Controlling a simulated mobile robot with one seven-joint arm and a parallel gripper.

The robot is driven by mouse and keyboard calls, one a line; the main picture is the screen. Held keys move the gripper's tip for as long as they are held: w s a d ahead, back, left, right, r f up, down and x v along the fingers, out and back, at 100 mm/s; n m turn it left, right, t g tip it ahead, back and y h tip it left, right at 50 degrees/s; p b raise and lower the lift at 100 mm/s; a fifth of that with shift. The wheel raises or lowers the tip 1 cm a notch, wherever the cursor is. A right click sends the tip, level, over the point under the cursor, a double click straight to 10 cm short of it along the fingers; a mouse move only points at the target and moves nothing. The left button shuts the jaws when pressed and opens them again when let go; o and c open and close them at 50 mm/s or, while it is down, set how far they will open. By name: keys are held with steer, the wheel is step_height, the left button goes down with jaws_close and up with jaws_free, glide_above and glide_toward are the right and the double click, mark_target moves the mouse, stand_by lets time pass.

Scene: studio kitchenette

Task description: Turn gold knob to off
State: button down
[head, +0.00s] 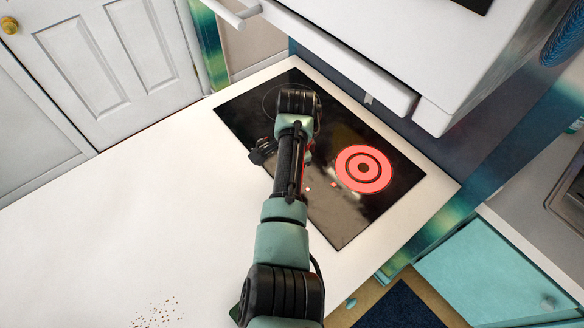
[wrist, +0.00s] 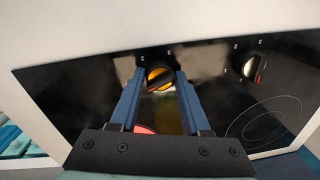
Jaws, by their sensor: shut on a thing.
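The gold knob (wrist: 159,79) sits on the black cooktop in the wrist view, with a dark bar across its face; I cannot read its setting for sure. My gripper (wrist: 161,75) has its two blue fingers on either side of the knob and is shut on it. In the head view my gripper (head: 263,152) is a dark shape at the cooktop's left edge, and the gold knob is hidden there. The right burner (head: 363,169) glows red on the cooktop (head: 338,225). Part of a red glow (wrist: 144,129) also shows between my fingers.
A second, silver-and-black knob (wrist: 253,68) stands to the right in the wrist view. A white oven or cabinet front with a handle (head: 345,55) overhangs behind the cooktop. The white counter (head: 130,215) is clear to the left, apart from small dark specks.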

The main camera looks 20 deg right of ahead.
steer(key=n, duration=0.3)
steer(key=shift+n, duration=0.4)
steer(key=n, duration=0.3)
steer(key=shift+n, duration=0.3)
steer(key=n, duration=0.6)
steer(key=shift+d+g+y, duration=0.1)
steer(key=shift+g+y, duration=0.2)
steer(key=shift+n, duration=0.3)
steer(key=shift+c, duration=1.9)
jaws_free()
step_height(320, 180, up, 13)
steer(key=b, duration=0.1)
steer(key=shift+d, duration=0.45)
